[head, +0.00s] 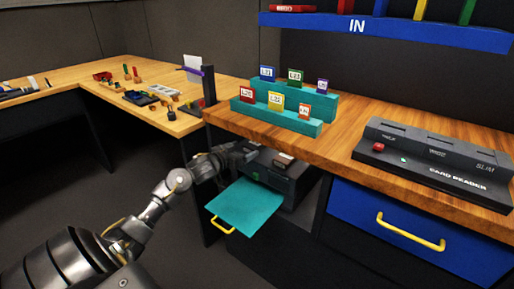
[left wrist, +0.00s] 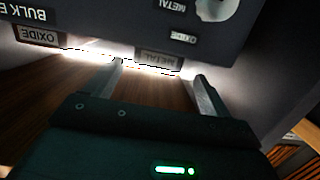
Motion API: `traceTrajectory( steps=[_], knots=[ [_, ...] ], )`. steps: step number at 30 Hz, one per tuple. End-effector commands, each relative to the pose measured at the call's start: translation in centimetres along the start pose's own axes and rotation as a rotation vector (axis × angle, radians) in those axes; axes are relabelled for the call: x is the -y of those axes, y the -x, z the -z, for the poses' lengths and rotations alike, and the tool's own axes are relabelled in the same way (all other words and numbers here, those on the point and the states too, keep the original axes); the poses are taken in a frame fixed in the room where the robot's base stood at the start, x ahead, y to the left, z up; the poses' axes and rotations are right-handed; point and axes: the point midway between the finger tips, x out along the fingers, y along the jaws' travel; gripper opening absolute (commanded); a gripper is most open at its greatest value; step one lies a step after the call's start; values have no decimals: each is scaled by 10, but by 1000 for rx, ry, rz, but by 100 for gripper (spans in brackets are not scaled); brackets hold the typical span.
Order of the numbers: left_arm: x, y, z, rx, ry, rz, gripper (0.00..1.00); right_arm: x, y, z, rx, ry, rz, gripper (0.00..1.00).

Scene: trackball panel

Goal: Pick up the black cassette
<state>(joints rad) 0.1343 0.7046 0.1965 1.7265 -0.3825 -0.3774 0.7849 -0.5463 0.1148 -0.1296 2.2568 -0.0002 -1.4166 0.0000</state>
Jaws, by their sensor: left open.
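I cannot pick out the black cassette with certainty in either view. My left gripper (head: 243,154) reaches in beside a dark box-shaped unit (head: 284,182) under the front edge of the wooden counter. In the left wrist view its two fingers (left wrist: 160,84) are apart, with nothing visible held between them. Ahead of them is a dark panel (left wrist: 110,22) with upside-down lettering, labels reading OXIDE and METAL, and a bright strip along its lower edge. A grey METAL label (left wrist: 158,60) shows between the fingertips. My right gripper is not in view.
A teal tray (head: 248,207) with a yellow handle sticks out below the unit. Above, the counter holds a teal stepped rack (head: 275,118) of labelled cards and a card reader (head: 432,155). A blue drawer (head: 400,235) is at right. Open floor lies at left.

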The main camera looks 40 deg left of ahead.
Motion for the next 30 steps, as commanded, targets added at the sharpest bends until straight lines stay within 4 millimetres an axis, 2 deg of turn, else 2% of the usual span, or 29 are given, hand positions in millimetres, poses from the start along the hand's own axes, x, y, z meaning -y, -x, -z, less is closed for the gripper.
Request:
traceTrajectory(
  steps=[3,8,11,15,19,27,28,30],
  knots=[
    [-1,-9,1,-1,-1,-1,82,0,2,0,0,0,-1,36],
    [-2,-12,1,-1,-1,-3,82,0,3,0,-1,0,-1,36],
    [-3,-23,1,-3,1,-3,82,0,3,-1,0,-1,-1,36],
    [-6,-46,2,-2,1,-4,82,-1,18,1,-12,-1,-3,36],
    [-5,-59,2,-1,0,-4,82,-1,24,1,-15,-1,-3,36],
    [-5,-63,2,0,-2,-4,82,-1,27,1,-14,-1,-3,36],
    [-5,-63,2,0,-2,-4,80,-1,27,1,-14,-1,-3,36],
    [-5,-63,2,0,-2,-4,71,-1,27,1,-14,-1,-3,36]
  ],
)
